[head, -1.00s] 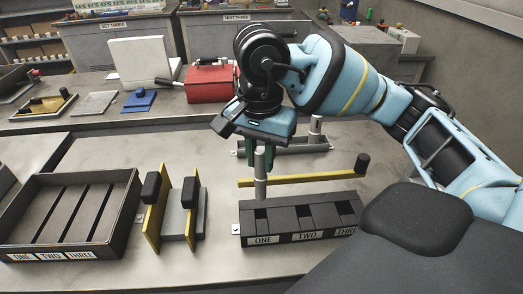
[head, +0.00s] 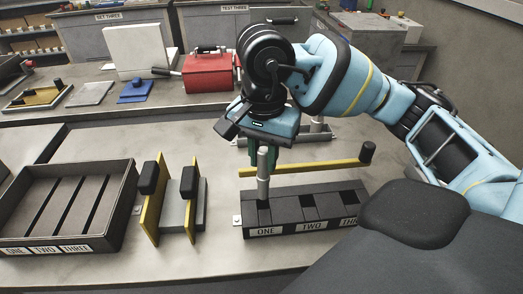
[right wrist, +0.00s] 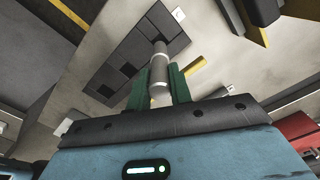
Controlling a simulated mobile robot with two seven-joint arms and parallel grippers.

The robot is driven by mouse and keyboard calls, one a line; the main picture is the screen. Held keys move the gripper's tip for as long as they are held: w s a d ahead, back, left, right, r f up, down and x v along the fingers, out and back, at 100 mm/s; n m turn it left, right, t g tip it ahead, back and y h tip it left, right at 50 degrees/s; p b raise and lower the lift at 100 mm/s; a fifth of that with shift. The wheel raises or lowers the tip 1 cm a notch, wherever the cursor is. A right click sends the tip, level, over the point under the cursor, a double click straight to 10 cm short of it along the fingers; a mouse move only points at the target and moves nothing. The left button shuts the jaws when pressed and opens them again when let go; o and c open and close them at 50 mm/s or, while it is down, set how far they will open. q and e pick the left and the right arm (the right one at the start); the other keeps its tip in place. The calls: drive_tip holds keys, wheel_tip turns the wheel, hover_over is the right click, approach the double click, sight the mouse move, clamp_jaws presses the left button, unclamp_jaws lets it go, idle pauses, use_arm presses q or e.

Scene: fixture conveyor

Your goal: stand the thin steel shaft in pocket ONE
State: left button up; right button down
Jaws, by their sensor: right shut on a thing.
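The thin steel shaft (head: 263,173) is upright in my right gripper (head: 264,152), whose green fingers are shut on its upper part. The dark pocket block (head: 285,231) has labels ONE, TWO and THREE, the last partly covered by a dark part of me. The shaft's lower end is at the far side of the opening of pocket ONE (head: 265,216); I cannot tell whether it is just above or inside it. In the right wrist view the shaft (right wrist: 160,80) points away from the fingers toward the block (right wrist: 130,55). My left gripper is not in view.
A yellow bar (head: 305,168) with a black knob runs just behind the block. A yellow-plated fixture (head: 180,212) stands left of it, and a labelled dark tray (head: 130,205) stands further left. Behind are a red box (head: 208,72) and a blue piece (head: 138,91).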

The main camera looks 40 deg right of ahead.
sight(263, 181)
drive_tip(key=shift+f+b, duration=0.35)
drive_tip(key=shift+f, duration=0.4)
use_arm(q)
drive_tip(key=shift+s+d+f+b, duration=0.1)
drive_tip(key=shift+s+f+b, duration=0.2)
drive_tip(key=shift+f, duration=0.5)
use_arm(e)
drive_tip(key=shift+f, duration=0.4)
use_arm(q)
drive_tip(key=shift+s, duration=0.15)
